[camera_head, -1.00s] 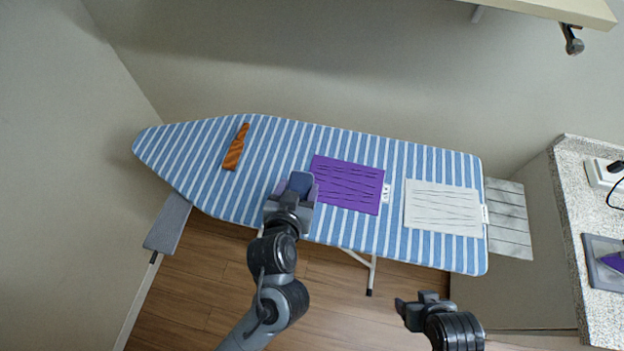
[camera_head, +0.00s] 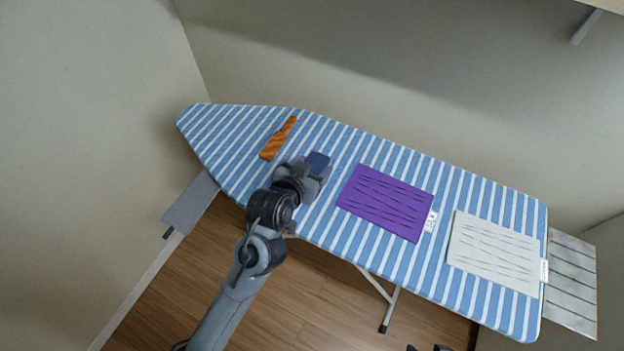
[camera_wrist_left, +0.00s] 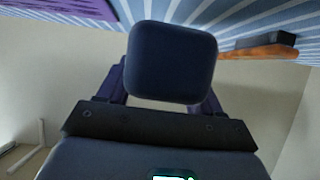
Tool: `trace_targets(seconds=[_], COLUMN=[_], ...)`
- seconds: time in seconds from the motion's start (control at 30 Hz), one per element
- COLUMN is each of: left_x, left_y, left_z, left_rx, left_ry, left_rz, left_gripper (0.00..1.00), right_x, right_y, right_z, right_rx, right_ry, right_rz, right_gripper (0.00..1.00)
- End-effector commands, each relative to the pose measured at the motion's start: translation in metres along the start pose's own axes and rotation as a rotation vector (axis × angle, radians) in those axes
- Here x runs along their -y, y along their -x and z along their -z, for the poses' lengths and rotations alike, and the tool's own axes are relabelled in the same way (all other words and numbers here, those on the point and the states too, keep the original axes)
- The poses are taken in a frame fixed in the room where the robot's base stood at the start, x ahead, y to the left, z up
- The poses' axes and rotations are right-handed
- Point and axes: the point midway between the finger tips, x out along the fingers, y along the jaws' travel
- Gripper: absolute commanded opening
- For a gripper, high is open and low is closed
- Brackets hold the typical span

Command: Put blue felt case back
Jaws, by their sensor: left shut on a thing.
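The blue felt case (camera_head: 317,162) is a small dark blue rounded block in the head view, held above the striped ironing board. It fills the middle of the left wrist view (camera_wrist_left: 172,62), between the two fingers. My left gripper (camera_head: 309,171) is shut on it. The case is clear of the purple mat, to the mat's left. My right gripper (camera_head: 430,348) shows only as a sliver at the bottom edge of the head view, so its jaws cannot be judged.
The blue-striped ironing board (camera_head: 330,210) carries an orange wooden brush-like piece (camera_head: 279,139), a purple mat (camera_head: 387,202) and a white mat (camera_head: 494,252). A grey slatted rest (camera_head: 572,282) is at its right end, a grey ledge (camera_head: 190,203) at left. Bare board lies around the case.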

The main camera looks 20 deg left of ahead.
Motion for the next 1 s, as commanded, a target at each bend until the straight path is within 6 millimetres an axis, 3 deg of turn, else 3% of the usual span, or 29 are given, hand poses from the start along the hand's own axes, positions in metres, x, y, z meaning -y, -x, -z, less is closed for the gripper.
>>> trace_targets(seconds=[0.17,0.4,0.87,0.9,1.0], left_x=[0.001,0.001,0.001,0.001,0.001], left_y=[-0.005,-0.018,-0.021,-0.021,-0.021], left_z=[-0.008,-0.033,-0.039,-0.038,-0.038], left_rx=[0.000,0.001,0.001,0.001,0.001], left_ry=[0.000,0.002,-0.001,-0.001,0.000], left_rz=[0.000,0.000,0.000,0.000,0.000], left_gripper=[0.30,0.30,0.30,0.71,0.87], right_x=[-0.002,-0.001,0.001,0.001,0.001], right_y=[-0.002,-0.009,-0.008,-0.008,-0.008], right_z=[-0.001,-0.003,-0.002,-0.002,-0.002], right_rx=[-0.001,-0.001,-0.002,-0.002,-0.002], right_ry=[0.006,0.005,-0.005,-0.005,-0.005], right_rz=[-0.006,-0.005,0.002,0.003,0.003], right_gripper=[0.67,0.67,0.67,0.67,0.67])
